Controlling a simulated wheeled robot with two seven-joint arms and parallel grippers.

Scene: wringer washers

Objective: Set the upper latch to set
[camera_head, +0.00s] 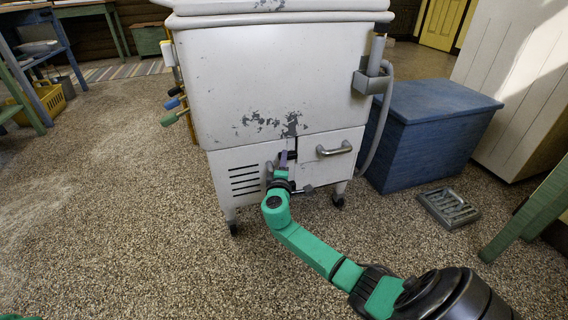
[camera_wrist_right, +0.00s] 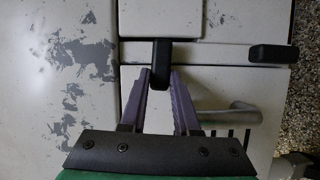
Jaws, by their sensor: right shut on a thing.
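A white wringer washer (camera_head: 260,85) with chipped paint stands ahead. The upper latch (camera_wrist_right: 160,60) is a small black lever at the seam between panels in the wrist view. My right gripper (camera_head: 284,160) reaches the washer's lower front. In the wrist view its purple fingers (camera_wrist_right: 160,78) are shut on the upper latch, one on each side of it. A second black latch (camera_wrist_right: 272,53) shows to the right in the wrist view, apart from the fingers; it is also in the head view (camera_head: 308,188). In the head view the gripper mostly hides the upper latch. My left gripper is not in view.
A metal pull handle (camera_head: 334,149) sits right of the gripper. A curved grey handle (camera_wrist_right: 237,113) is close beside the fingers. Open pebbled floor lies to the left.

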